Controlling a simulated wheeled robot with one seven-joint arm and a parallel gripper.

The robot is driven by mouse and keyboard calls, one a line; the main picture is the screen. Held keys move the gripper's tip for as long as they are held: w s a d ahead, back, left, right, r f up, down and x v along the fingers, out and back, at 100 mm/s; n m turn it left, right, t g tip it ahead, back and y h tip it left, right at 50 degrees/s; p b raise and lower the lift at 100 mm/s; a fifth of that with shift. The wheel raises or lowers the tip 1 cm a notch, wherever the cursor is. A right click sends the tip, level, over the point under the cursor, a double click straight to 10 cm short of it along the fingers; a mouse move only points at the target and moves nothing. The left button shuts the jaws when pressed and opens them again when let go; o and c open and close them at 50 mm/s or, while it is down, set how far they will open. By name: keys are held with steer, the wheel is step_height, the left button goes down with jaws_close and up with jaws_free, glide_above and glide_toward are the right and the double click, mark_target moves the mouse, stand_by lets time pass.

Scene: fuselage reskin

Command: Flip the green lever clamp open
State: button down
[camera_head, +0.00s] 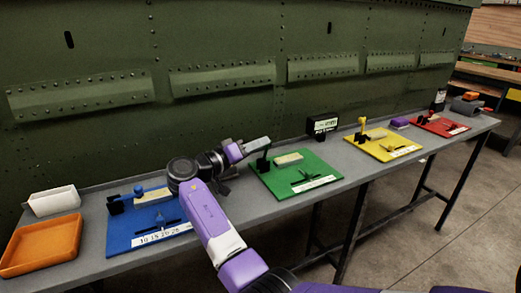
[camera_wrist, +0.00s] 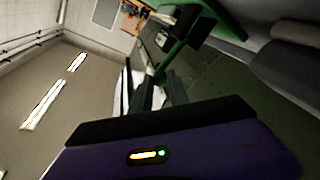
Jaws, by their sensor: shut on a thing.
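The green board (camera_head: 326,183) lies on the grey bench, with a dark clamp (camera_head: 263,162) standing at its left back corner. My gripper (camera_head: 267,143) reaches in from the left just above this clamp and hides its upper part. In the wrist view, the two dark fingers of my gripper (camera_wrist: 161,88) are around the end of a green lever (camera_wrist: 169,61). The fingers are shut on the lever; the exact contact is small and dark.
A blue board (camera_head: 122,225) is to the left, a yellow board (camera_head: 382,146) and red board (camera_head: 440,125) to the right. A black display box (camera_head: 322,125) stands behind the green board. The green riveted panel (camera_head: 220,45) rises behind the bench.

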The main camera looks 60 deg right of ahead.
stand_by(0.3)
steer(key=c, duration=1.3)
jaws_free()
steer(key=shift+b+v, duration=0.3)
steer(key=shift+v, duration=3.65)
steer(key=shift+f, duration=0.15)
